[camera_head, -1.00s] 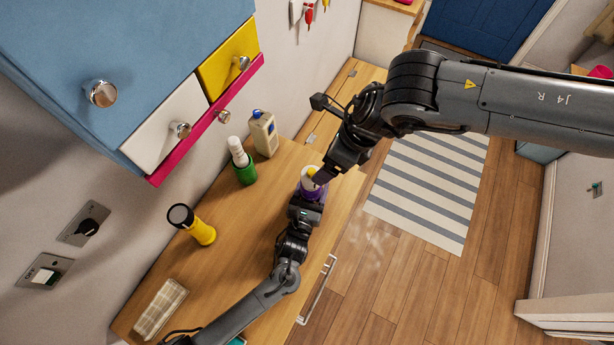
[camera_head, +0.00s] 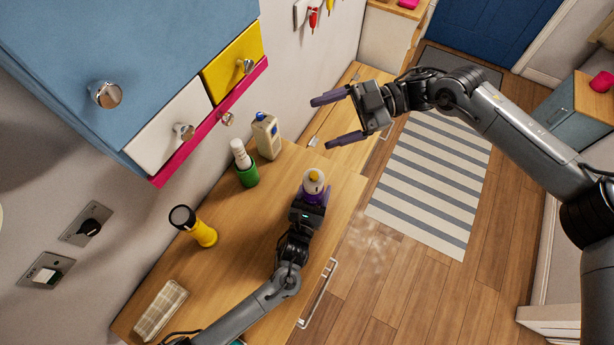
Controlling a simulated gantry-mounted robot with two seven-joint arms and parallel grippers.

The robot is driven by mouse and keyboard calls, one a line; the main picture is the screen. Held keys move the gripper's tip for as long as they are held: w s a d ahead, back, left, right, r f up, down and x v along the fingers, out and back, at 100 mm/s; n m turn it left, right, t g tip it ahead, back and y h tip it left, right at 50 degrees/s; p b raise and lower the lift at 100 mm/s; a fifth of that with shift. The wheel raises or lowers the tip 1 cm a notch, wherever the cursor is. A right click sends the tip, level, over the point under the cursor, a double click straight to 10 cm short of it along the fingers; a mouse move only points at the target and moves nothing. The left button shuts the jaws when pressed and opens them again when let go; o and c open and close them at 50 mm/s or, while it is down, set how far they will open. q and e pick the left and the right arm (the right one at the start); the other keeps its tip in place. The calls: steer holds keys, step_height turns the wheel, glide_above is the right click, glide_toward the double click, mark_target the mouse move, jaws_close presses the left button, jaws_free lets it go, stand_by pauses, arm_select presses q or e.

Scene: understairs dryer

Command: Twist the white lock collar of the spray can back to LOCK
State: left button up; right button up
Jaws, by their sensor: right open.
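A woven box (camera_head: 160,309) lies at the near left. Wall drawers (camera_head: 166,135) overhang the upper left. Open floor lies right.

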steer(key=w+d+f+m+t+y, duration=0.1)
steer(key=d+f+m+t+y, duration=0.1)
steer(key=d+f+m, duration=0.5)
glide_toward(307, 178)
steer(key=shift+n+t+y, duration=0.3)
steer(key=shift+n+y, duration=0.1)
steer(key=a, duration=0.3)
steer(key=s+a, duration=0.1)
steer(key=a, duration=0.1)
steer(key=a+f, duration=0.1)
steer(key=a, duration=0.2)
steer(key=shift+s+a+f, duration=0.15)
steer(key=shift+s+a, duration=0.1)
steer(key=shift+a, duration=0.05)
steer(key=shift+s+a, duration=0.1)
steer(key=shift+a, duration=0.55)
steer(key=c, duration=1)
